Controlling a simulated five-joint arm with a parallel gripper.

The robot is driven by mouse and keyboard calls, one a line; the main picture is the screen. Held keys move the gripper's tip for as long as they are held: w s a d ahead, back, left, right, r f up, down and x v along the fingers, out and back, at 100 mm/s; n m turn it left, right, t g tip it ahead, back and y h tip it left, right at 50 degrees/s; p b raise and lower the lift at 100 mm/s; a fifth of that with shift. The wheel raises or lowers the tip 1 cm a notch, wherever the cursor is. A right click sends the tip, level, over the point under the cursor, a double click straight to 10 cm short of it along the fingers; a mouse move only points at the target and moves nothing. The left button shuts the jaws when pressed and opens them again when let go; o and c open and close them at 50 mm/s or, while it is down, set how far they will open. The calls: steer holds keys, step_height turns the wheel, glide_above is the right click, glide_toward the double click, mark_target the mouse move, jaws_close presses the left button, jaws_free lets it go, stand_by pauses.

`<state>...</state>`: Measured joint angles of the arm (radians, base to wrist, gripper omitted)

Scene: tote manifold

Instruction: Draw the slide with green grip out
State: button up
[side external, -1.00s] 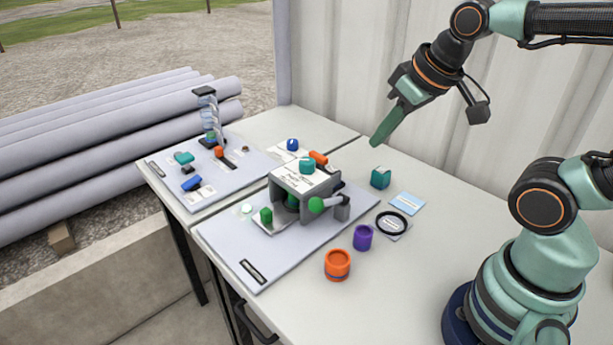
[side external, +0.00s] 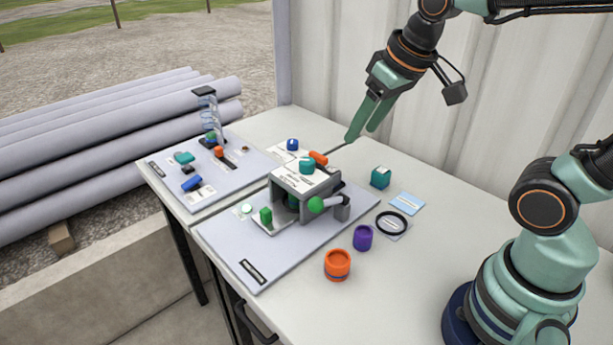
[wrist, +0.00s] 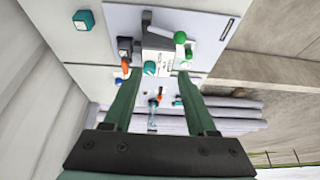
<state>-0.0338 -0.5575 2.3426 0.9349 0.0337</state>
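The grey manifold housing (side external: 281,188) stands on a pale board. A flat slide plate sticks out of its front left with an upright green grip (side external: 266,215) on it; this grip also shows in the wrist view (wrist: 188,54). A lever with a green ball (side external: 316,205) is on the housing's right side; the ball also shows in the wrist view (wrist: 180,37). My gripper (side external: 358,136) is high above the table, behind and right of the housing. Its two fingers are apart with nothing between them, and it touches nothing.
A teal block (side external: 380,177), black ring (side external: 392,223), purple cup (side external: 362,238) and orange cup (side external: 337,264) stand right of the housing. A teal knob (side external: 306,165) and orange handle (side external: 318,158) are on top or behind it. A second board (side external: 225,170) holds other fittings.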

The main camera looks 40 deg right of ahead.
steer(key=w+a+f+g, duration=0.2)
steer(key=w+a, duration=0.2)
steer(key=w, duration=0.5)
steer(key=g, duration=0.3)
glide_above(265, 210)
step_height(265, 210, down, 10)
step_height(265, 210, down, 11)
steer(key=shift+f, duration=0.15)
jaws_close()
stand_by(0.8)
